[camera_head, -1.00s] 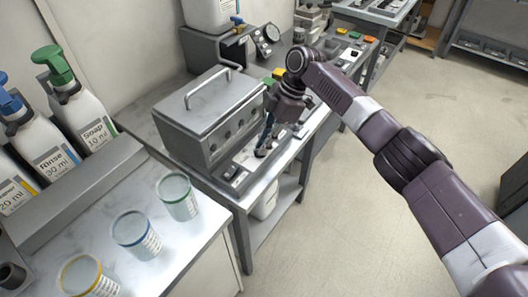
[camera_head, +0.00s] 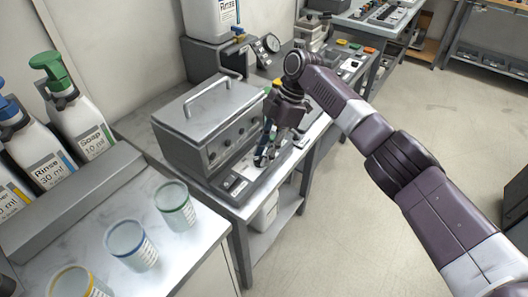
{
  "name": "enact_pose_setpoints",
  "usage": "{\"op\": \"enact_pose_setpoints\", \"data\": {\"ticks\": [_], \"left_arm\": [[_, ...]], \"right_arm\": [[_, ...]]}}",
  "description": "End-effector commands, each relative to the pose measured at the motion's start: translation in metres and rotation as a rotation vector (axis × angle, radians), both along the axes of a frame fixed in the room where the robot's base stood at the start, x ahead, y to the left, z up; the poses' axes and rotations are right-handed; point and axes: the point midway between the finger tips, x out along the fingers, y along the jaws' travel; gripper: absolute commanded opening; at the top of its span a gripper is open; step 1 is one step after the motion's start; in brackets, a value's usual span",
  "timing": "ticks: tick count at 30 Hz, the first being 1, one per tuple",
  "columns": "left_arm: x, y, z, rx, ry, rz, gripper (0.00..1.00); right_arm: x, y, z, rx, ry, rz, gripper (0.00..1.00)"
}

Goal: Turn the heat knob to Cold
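A grey metal box (camera_head: 205,112) with a top handle stands on the bench. Several small round dark knobs (camera_head: 228,140) line its front face; their labels are too small to read, so I cannot tell which one is the heat knob. A low panel strip (camera_head: 238,186) with a white label lies in front of the box. My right gripper (camera_head: 264,159) points down just in front of the box's right end, over or near this strip. Its fingers are small and partly overlap, and I cannot tell whether they touch anything. My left gripper is not in view.
Several pump bottles (camera_head: 83,125) stand at left behind a grey ledge. Several cups, including a green-rimmed one (camera_head: 175,206), stand on the near counter. The floor (camera_head: 330,215) at right is clear.

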Motion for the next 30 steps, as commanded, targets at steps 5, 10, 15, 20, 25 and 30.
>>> {"op": "enact_pose_setpoints", "data": {"ticks": [5, 10, 15, 20, 25, 30], "left_arm": [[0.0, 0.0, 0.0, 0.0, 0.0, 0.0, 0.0], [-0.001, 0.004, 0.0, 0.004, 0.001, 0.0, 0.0], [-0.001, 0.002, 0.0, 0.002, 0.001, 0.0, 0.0], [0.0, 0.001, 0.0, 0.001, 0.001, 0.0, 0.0], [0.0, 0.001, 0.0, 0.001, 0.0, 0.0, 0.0], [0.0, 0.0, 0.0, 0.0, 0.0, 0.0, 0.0]], "right_arm": [[0.0, 0.0, 0.0, 0.001, 0.0, -0.001, 0.28], [0.001, -0.001, 0.004, 0.002, -0.001, -0.002, 0.28], [0.005, -0.009, 0.026, 0.001, -0.003, -0.002, 0.28], [0.011, -0.022, 0.059, 0.001, -0.003, -0.003, 0.28], [0.016, -0.033, 0.089, 0.001, -0.002, -0.003, 0.28], [0.019, -0.039, 0.106, 0.002, -0.001, -0.002, 0.28]]}}
